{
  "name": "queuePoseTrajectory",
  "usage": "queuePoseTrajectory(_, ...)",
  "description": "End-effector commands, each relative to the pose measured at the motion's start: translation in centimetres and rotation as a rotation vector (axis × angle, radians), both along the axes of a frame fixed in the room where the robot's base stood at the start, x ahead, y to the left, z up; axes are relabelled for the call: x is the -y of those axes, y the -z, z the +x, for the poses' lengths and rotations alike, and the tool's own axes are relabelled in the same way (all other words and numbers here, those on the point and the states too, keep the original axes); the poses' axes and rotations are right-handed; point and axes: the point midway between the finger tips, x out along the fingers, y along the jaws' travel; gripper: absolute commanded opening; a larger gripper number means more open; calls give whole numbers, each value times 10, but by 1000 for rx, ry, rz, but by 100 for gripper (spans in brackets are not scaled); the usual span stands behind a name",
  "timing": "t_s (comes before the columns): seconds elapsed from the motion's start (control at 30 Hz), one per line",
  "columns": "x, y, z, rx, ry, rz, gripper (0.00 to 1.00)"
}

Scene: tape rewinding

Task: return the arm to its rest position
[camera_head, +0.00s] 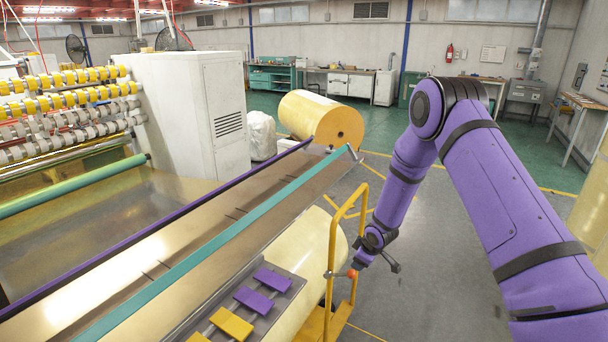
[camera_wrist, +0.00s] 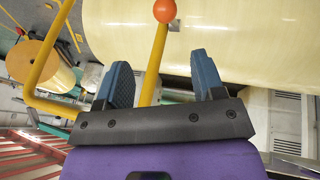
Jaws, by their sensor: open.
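My purple arm reaches in from the right in the head view and bends down to my gripper (camera_head: 374,257). The gripper is beside the yellow tubular handle frame (camera_head: 333,240) of a cart, close to an orange ball knob (camera_head: 352,273). In the wrist view my gripper (camera_wrist: 163,80) is open, with two blue-grey fingers apart. A yellow lever (camera_wrist: 153,65) topped by the orange knob (camera_wrist: 165,11) shows between and beyond the fingers. Nothing is held. Whether a finger touches the lever, I cannot tell.
A large pale roll (camera_head: 312,255) lies beside the cart under the long machine table (camera_head: 150,262). A white machine cabinet (camera_head: 196,110) is at left. The grey floor (camera_head: 440,270) right of the cart is clear.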

Motion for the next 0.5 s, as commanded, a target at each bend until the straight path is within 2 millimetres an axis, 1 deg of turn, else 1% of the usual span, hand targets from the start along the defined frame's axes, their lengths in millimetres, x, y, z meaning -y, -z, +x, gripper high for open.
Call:
queuePoseTrajectory(0.03,2,-18,3,9,15,-4,62)
queuePoseTrajectory(0.07,4,-28,3,11,27,-6,62)
queuePoseTrajectory(0.1,7,-44,3,14,44,-10,62)
queuePoseTrajectory(0.27,18,-113,-3,23,130,-21,62)
queuePoseTrajectory(0.3,20,-130,-6,23,150,-25,62)
queuePoseTrajectory(0.37,24,-154,-12,26,184,-25,62)
queuePoseTrajectory(0.4,27,-171,-16,28,206,-26,62)
queuePoseTrajectory(0.47,30,-194,-24,30,237,-25,62)
queuePoseTrajectory(0.5,32,-209,-30,31,259,-24,62)
